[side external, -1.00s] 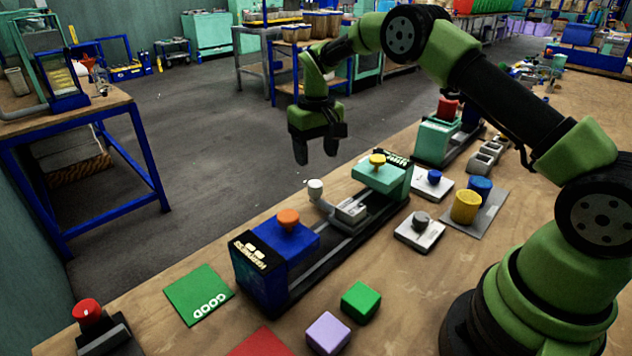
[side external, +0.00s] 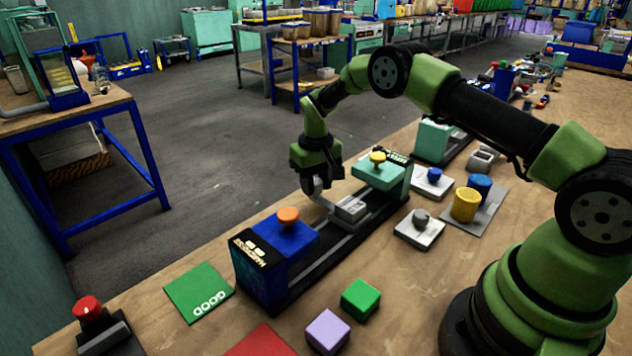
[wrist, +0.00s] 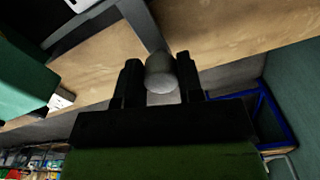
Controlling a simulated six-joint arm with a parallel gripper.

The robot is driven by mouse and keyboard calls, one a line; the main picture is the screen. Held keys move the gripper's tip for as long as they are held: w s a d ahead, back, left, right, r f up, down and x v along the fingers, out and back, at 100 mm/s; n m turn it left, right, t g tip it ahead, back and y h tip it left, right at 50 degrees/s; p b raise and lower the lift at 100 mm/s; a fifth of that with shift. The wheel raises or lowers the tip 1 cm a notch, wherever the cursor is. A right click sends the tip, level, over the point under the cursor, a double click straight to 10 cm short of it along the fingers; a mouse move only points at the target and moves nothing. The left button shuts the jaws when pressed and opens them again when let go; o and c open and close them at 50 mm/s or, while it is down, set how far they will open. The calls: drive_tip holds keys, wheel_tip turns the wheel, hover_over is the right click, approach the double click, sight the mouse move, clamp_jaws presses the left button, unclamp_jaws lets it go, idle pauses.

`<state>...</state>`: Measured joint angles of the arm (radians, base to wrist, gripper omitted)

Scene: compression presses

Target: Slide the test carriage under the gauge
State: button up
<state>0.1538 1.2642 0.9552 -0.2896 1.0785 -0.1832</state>
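The test carriage (side external: 351,208) is a grey block on a dark rail. It stands between a blue press head marked HARDNESS (side external: 276,250) with an orange knob and a teal press head (side external: 381,174) with a yellow knob. An arm from the carriage ends in a pale round handle, mostly hidden by my gripper (side external: 317,187) in the side view. In the wrist view the handle (wrist: 161,78) lies between the two dark fingers of my gripper (wrist: 160,82). The fingers are close on both sides of it; I cannot tell whether they press on it.
A green GOOD mat (side external: 199,293), a red mat (side external: 262,342), a green block (side external: 361,299) and a lilac block (side external: 328,332) lie in front. A red button (side external: 88,309) is at the front left. Yellow (side external: 465,204) and blue cylinders stand at the right.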

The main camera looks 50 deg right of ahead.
clamp_jaws()
drive_tip(key=d, duration=0.8)
drive_tip(key=shift+d, duration=0.2)
drive_tip(key=o, duration=0.7)
unclamp_jaws()
wheel_tip(320, 180, up, 10)
